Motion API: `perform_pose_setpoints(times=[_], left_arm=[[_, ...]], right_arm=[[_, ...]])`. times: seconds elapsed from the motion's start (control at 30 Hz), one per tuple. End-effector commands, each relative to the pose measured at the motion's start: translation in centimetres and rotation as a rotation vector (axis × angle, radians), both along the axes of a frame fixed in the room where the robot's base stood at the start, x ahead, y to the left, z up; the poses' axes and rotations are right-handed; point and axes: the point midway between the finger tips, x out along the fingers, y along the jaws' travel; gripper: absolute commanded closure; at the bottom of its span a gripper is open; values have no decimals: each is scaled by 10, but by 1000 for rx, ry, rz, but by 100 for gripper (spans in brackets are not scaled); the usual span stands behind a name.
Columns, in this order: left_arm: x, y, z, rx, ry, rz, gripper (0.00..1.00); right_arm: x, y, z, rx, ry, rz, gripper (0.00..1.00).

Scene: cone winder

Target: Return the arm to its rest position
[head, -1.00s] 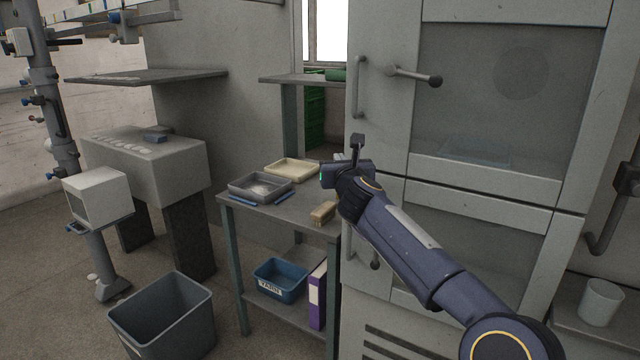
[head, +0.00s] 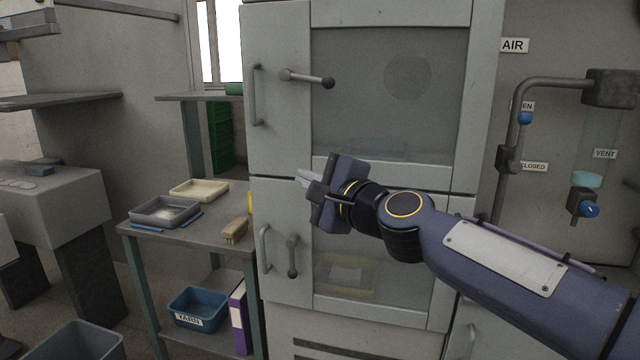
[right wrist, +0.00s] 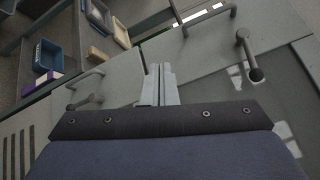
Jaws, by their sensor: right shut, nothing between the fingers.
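My right gripper (head: 308,180) is in front of the grey cabinet (head: 277,100), near the seam between its upper and lower doors. Its fingers are shut and empty. In the right wrist view the closed fingers (right wrist: 160,84) point toward the cabinet front, with door handles around them. My right arm (head: 510,255) reaches in from the lower right. My left gripper is not in view.
A side table (head: 205,232) left of the cabinet holds a grey tray (head: 165,211), a cream tray (head: 199,189) and a brush (head: 235,230). A blue bin labelled YARN (head: 198,308) is below. Pipework (head: 507,160) with valves stands at right.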

Motion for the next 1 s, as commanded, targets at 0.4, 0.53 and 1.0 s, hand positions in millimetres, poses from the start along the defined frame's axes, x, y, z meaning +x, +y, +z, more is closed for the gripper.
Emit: perform_pose_setpoints(times=[0.4, 0.53, 1.0], left_arm=[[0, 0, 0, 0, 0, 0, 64], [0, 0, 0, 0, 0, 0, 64], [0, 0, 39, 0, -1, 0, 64]], right_arm=[[-184, -181, -182, -1011, -84, 206, 100], [-230, -206, -228, -1162, -47, 292, 100], [-325, -237, -277, -1386, 45, 507, 100]])
